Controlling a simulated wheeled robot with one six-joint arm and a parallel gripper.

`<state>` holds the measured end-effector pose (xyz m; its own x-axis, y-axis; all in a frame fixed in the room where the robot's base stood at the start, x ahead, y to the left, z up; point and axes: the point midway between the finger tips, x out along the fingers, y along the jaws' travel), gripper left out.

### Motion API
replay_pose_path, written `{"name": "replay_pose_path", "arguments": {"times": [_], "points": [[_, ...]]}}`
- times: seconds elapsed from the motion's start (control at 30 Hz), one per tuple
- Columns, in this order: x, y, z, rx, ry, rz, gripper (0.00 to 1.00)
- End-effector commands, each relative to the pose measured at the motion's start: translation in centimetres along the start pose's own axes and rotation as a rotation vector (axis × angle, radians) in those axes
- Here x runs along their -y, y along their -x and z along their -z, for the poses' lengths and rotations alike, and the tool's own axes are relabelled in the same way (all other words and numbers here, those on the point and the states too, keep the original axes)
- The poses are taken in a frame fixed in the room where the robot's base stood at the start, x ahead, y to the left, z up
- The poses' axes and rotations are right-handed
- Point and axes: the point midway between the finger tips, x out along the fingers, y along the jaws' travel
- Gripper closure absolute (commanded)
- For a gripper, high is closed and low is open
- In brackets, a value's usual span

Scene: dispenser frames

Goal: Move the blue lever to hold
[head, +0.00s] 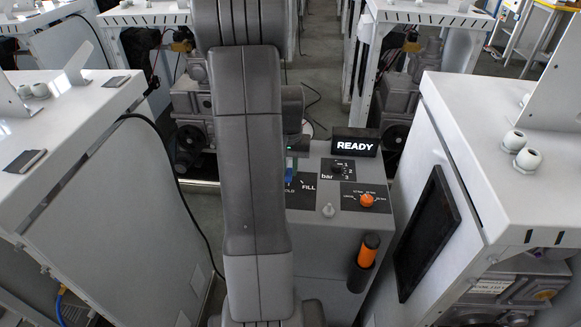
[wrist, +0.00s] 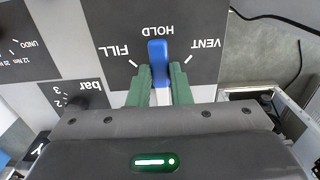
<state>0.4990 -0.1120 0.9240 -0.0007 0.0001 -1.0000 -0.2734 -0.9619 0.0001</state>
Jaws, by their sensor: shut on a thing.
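The blue lever (wrist: 158,52) stands on a dark label plate (wrist: 108,25) marked FILL, HOLD and VENT. Its tip points at the HOLD mark, between FILL on the left and VENT on the right in the wrist view. The green fingers of my gripper (wrist: 160,80) are on both sides of the lever and shut on it.
The grey dispenser console (head: 334,235) carries a READY display (head: 354,147), a bar selector (head: 338,170), an orange knob (head: 367,200) and an orange-topped handle (head: 368,250). White cabinets (head: 480,130) stand close on both sides. A black cable hangs at the left.

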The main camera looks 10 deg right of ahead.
Motion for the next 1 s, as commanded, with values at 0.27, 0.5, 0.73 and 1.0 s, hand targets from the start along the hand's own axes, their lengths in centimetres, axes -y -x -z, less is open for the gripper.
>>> {"name": "replay_pose_path", "arguments": {"times": [0.27,0.5,0.73,1.0], "points": [[0.0,0.2,0.1,-0.004,-0.003,0.000,1.00],[0.0,0.1,0.1,-0.004,-0.003,0.000,0.60],[0.0,0.1,0.1,-0.002,-0.003,0.000,0.60],[0.0,2.7,0.1,-0.007,-0.003,0.001,0.60]]}}
